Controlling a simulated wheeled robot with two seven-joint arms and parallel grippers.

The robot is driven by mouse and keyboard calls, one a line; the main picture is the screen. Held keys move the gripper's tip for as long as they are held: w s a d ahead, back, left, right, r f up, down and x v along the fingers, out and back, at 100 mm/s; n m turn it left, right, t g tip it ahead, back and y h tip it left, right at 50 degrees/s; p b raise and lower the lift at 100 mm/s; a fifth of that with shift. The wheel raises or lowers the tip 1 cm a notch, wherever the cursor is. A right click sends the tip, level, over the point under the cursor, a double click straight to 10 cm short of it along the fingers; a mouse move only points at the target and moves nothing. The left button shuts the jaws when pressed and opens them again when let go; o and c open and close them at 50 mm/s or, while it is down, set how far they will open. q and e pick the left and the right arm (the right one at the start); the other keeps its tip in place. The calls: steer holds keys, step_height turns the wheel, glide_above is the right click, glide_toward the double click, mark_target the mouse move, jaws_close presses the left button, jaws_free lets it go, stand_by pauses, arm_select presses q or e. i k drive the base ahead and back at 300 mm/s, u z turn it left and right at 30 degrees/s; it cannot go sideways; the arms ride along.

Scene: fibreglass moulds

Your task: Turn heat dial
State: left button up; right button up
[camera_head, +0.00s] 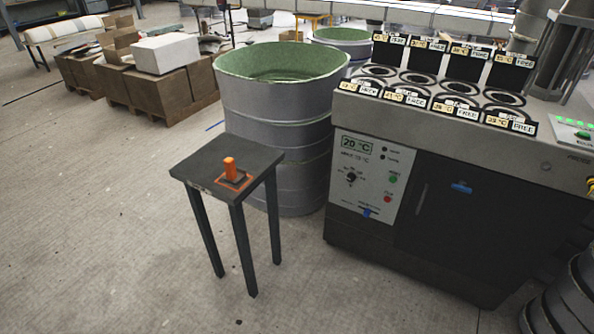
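The heat dial (351,177) is a small dark round knob on the light control panel (368,185) at the left of the machine's front. A green display (357,145) above it reads 20 °C. A green button (393,179) and a red button (388,199) sit to the right of the dial. The dial's exact pointer direction is too small to tell. Neither of my grippers shows in the head view.
A small dark table (215,155) with an orange object (230,168) stands left of the machine (450,130). A large grey drum (285,110) stands behind the table. Boxes (165,55) on pallets lie at the upper left. The floor in front is mostly clear.

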mark_target(351, 177)
steer(key=u, duration=0.45)
steer(key=i, duration=1.5)
steer(key=z, duration=0.5)
